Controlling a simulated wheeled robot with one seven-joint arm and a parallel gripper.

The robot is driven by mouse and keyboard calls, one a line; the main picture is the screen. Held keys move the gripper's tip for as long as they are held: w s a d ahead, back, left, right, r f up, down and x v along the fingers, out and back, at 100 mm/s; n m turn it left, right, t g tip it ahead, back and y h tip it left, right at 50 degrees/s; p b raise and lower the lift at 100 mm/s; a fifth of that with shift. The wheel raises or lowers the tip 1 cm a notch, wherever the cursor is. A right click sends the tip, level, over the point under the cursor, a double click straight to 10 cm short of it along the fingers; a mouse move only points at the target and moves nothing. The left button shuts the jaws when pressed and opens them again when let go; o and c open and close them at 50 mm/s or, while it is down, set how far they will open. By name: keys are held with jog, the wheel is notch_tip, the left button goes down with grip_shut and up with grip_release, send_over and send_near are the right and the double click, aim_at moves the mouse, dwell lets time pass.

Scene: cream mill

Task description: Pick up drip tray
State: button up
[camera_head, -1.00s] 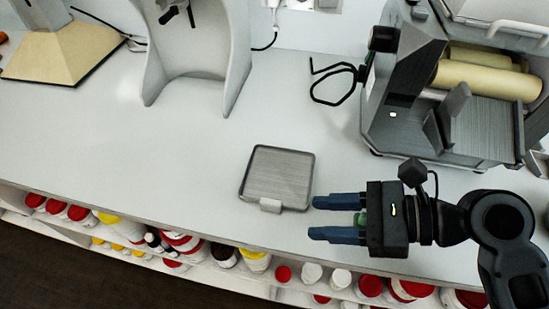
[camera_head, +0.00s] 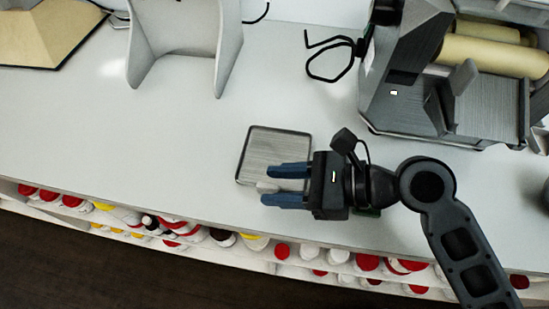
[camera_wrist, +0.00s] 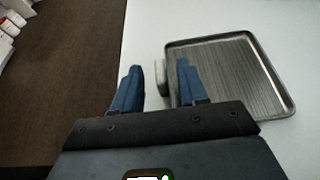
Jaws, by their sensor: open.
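The drip tray (camera_head: 275,146) is a flat grey metal square with a low rim. It lies on the white counter near its front edge, partly hidden by my gripper in the head view. Its small pale handle (camera_head: 266,187) faces the front edge. My gripper (camera_head: 265,185) is open, its blue fingers on either side of the handle in the picture. In the wrist view the tray (camera_wrist: 240,75) lies at the right and its handle (camera_wrist: 162,78) shows between and beyond the fingertips (camera_wrist: 160,75). I cannot tell whether the fingers touch it.
A grey machine with yellowish rollers (camera_head: 485,62) stands at the right. A pale curved stand (camera_head: 180,45) and a tan-topped thing (camera_head: 45,35) stand at the back left. A black bent wire (camera_head: 325,60) lies behind the tray. Jars (camera_head: 282,250) fill a shelf below the counter's edge.

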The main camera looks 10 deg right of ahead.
jog(key=shift+w+a+f, duration=0.15)
jog(key=shift+a, duration=0.25)
grip_shut()
